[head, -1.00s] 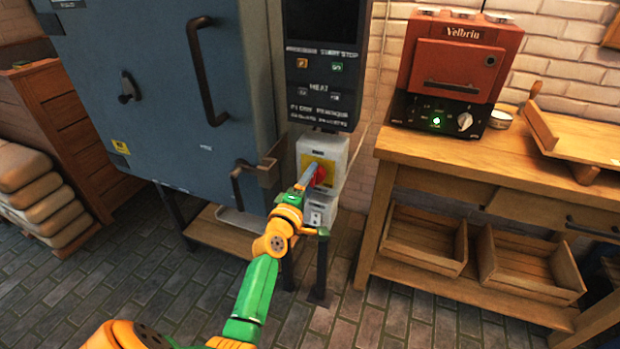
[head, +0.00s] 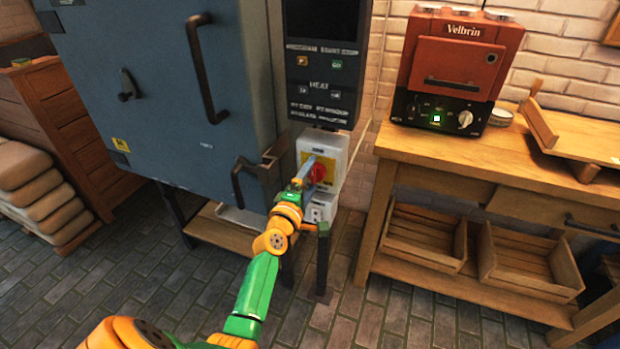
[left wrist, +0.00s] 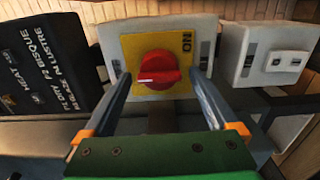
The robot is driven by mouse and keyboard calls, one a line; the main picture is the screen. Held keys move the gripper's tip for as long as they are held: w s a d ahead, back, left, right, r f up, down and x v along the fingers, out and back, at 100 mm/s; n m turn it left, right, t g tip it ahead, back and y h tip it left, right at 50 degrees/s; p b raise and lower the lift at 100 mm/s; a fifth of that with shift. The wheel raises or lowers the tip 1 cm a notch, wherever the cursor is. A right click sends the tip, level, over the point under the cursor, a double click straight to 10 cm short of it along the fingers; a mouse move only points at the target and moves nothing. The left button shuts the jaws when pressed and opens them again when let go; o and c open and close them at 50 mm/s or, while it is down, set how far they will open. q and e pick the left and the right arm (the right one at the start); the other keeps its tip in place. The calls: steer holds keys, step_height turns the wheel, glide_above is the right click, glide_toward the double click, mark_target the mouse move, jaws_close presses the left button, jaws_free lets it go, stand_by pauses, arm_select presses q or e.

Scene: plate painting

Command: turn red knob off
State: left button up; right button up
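The red knob (head: 319,173) sits on a yellow plate on a pale switch box (head: 336,150), under the control panel of the blue-grey kiln. In the left wrist view the knob (left wrist: 157,70) is large, and its white mark points left. An "ON" label (left wrist: 187,43) is on the plate's right side. My left gripper (left wrist: 160,78) is open, one finger on each side of the knob, with gaps between fingers and knob. In the head view the left gripper (head: 303,180) is just in front and left of the knob. My right gripper is out of view.
The kiln (head: 160,90) with its handles fills the left. A smaller pale box (head: 321,208) is below the switch box. A wooden bench (head: 440,160) on the right carries a small red oven (head: 455,60) with a green light. The floor in front is clear.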

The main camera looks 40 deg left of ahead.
arm_select(q)
steer(key=v, duration=0.7)
steer(key=shift+p, duration=0.35)
steer(key=shift+f, duration=0.15)
steer(key=s+d+f+m+g+h+p, duration=0.1)
steer(key=s+d+f+m+g, duration=0.2)
steer(key=f, duration=0.5)
steer(key=s+d+f+m+g+h+p, duration=0.1)
steer(key=s+d+f+m+g+h, duration=0.2)
steer(key=f, duration=0.4)
steer(key=s+d+f+m+g+p, duration=0.15)
steer(key=d+f+m, duration=0.25)
steer(key=f, duration=0.4)
steer(key=s+d+f+m+g, duration=0.1)
steer(key=s+f+m+g, duration=0.2)
steer(key=s, duration=0.7)
steer(key=s+f+m+g+p, duration=0.1)
steer(key=s+f+m+g, duration=0.2)
steer(key=s, duration=0.7)
steer(key=s+d+f+m+g+p, duration=0.1)
steer(key=s+f+m+g, duration=0.2)
steer(key=s+f+m, duration=0.3)
steer(key=s+m, duration=0.1)
steer(key=s, duration=0.3)
steer(key=shift+d+f, duration=0.3)
steer(key=shift+d, duration=0.05)
